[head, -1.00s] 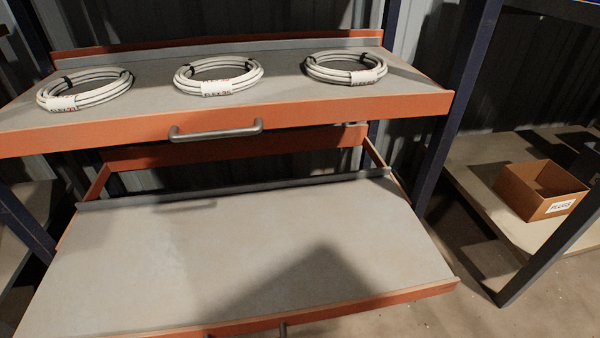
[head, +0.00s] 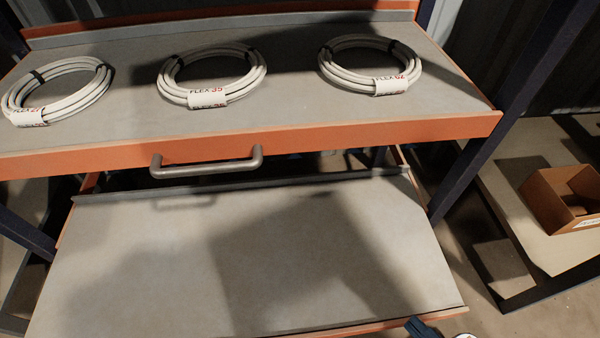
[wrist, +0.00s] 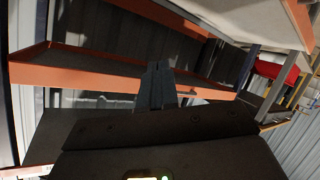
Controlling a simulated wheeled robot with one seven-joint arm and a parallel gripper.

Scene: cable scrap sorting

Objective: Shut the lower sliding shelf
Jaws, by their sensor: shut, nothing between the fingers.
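The lower sliding shelf (head: 200,270) is pulled out below the upper shelf in the head view. Its grey top is bare, with an orange front edge (head: 375,328) low in the picture. The shelf's handle does not show clearly in the head view now. In the wrist view my gripper (wrist: 157,70) is shut and empty, its dark fingers in front of a long orange edge (wrist: 80,73). I cannot tell whether the fingertips touch it. A small dark blue piece (head: 420,327) shows at the bottom of the head view, overlapping the shelf's front edge.
The upper shelf (head: 300,115) also juts out, with a grey handle (head: 205,168). It carries three labelled white cable coils (head: 62,90), (head: 210,78), (head: 372,66). Dark blue posts flank the shelves. A cardboard box (head: 560,195) stands on a board at the right.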

